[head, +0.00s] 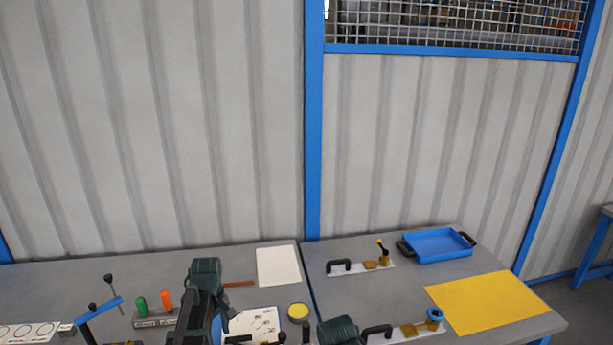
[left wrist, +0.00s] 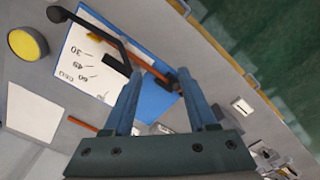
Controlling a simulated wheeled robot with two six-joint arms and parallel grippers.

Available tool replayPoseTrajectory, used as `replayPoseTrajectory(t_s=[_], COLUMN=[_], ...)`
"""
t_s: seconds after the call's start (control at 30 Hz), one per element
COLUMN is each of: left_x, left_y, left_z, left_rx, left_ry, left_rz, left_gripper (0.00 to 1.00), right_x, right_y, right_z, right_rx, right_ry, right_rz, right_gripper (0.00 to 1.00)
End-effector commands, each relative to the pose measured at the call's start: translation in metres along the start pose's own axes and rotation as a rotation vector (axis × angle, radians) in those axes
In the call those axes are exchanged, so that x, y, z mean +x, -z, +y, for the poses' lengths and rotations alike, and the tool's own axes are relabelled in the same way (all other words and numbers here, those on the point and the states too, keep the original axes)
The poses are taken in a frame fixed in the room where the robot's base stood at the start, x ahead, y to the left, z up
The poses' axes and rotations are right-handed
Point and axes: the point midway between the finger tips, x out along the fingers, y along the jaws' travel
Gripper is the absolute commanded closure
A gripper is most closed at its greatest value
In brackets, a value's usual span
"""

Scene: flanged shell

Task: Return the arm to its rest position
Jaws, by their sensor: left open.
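My left arm reaches over the left table in the head view, with the left gripper (head: 226,319) low over a white board (head: 262,319) with markings. In the left wrist view the two blue-grey fingers of the left gripper (left wrist: 160,76) stand apart. No object is clearly gripped between them. The white and blue board (left wrist: 88,58), a black handle (left wrist: 95,27) and an orange-brown bar (left wrist: 150,70) show beyond the fingertips. A dark green part of my right arm shows at the bottom edge of the head view; its gripper fingers are not visible.
A yellow disc (head: 298,311), white sheet (head: 278,266), green and orange pegs (head: 165,300) and blue stand (head: 100,308) surround the left arm. On the right table are a blue tray (head: 438,243), yellow mat (head: 487,302), toggle clamp (head: 362,266) and blue ring (head: 434,315).

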Motion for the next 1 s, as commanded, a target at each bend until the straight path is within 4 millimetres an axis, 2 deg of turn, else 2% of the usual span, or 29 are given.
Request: replayPoseTrajectory(t_s=[0.03,0.2,0.3,0.4,0.5,0.6,1.0], left_x=[0.011,0.027,0.035,0.041,0.044,0.045,0.045], left_y=[-0.044,-0.149,-0.197,-0.232,-0.255,-0.266,-0.270], left_z=[0.002,0.004,-0.003,-0.012,-0.019,-0.023,-0.023], left_rx=[0.146,0.636,0.886,1.084,1.222,1.300,1.330], left_ry=[0.009,0.041,0.058,0.073,0.086,0.092,0.094], left_rz=[0.004,0.014,0.018,0.021,0.023,0.023,0.022], left_gripper=[0.42,0.42,0.42,0.42,0.42,0.42,0.42], right_x=[0.012,0.029,0.037,0.043,0.046,0.048,0.048], right_y=[0.001,0.002,0.002,0.003,0.003,0.003,0.003], right_z=[-0.001,-0.003,-0.003,-0.004,-0.004,-0.004,-0.004], right_rx=[0.000,-0.002,-0.002,-0.003,-0.003,-0.003,-0.003], right_ry=[0.000,0.000,-0.001,-0.001,-0.001,-0.001,-0.001], right_rz=[0.000,0.000,0.000,0.000,0.000,0.000,0.000], right_gripper=[0.50,0.50,0.50,0.50,0.50,0.50,0.50])
